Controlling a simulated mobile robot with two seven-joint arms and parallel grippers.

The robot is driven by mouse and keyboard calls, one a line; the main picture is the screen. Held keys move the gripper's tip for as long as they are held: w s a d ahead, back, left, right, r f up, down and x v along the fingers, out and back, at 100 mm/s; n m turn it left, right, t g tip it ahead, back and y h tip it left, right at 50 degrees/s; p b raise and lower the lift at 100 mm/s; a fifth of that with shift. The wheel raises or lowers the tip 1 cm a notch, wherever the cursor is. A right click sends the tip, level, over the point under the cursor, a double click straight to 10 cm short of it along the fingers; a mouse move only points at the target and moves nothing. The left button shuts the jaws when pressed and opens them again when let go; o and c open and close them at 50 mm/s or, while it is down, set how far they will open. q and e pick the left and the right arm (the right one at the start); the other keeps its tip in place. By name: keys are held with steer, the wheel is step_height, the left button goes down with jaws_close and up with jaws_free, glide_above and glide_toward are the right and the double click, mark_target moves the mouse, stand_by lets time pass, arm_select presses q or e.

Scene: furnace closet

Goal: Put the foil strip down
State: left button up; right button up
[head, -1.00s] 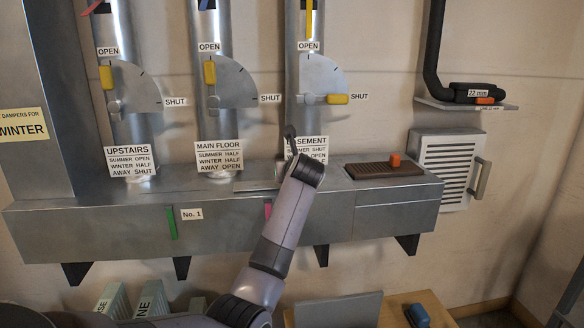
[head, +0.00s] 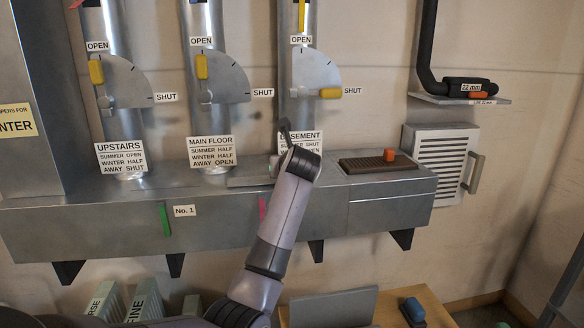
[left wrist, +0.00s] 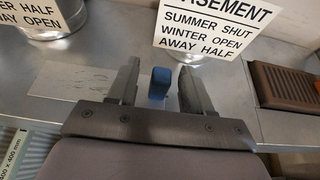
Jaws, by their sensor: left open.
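The foil strip (left wrist: 75,83) is a thin, flat silvery piece lying on top of the grey metal duct, left of my gripper in the left wrist view. It also shows in the head view (head: 249,183), partly hidden by my arm. A small blue block (left wrist: 159,84) stands between my fingers with gaps on both sides; I cannot tell whether it is joined to the strip. My left gripper (left wrist: 157,72) is open over the duct top, in front of the BASEMENT label. In the head view the wrist hides most of the fingers. My right gripper is not in view.
The BASEMENT label (left wrist: 212,25) and its pipe stand close behind my fingers. The MAIN FLOOR pipe (head: 211,120) rises to the left. A wooden table (head: 390,310) stands below the duct.

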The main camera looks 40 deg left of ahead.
arm_select(q)
steer(key=v, duration=0.9)
steer(key=shift+s+d+r+p, duration=0.2)
steer(key=shift+r+p, duration=0.05)
steer(key=shift+p, duration=0.1)
steer(key=s+d+f+n+g+h, duration=0.1)
steer(key=s+d+f+n+h, duration=0.35)
steer(key=f, duration=0.65)
steer(key=s+d+f+n+h, duration=0.1)
steer(key=s+d+f+n, duration=0.6)
steer(key=f, duration=0.4)
steer(key=s+d+f+n+g+h, duration=0.2)
steer(key=s+d+f+n+h, duration=0.25)
steer(key=s, duration=0.55)
steer(key=s+d+f+n+g+h, duration=0.15)
steer(key=s+d+f+n, duration=0.3)
steer(key=s+n, duration=0.45)
steer(key=w+d+f+m+t+h+p, duration=0.1)
steer(key=w+d+t+p, duration=0.1)
steer(key=w+t+p, duration=0.3)
steer(key=shift+w+d+f+m+t+p, duration=0.3)
steer(key=shift+w+d+f+t+p, duration=0.1)
steer(key=shift+t+p, duration=0.4)
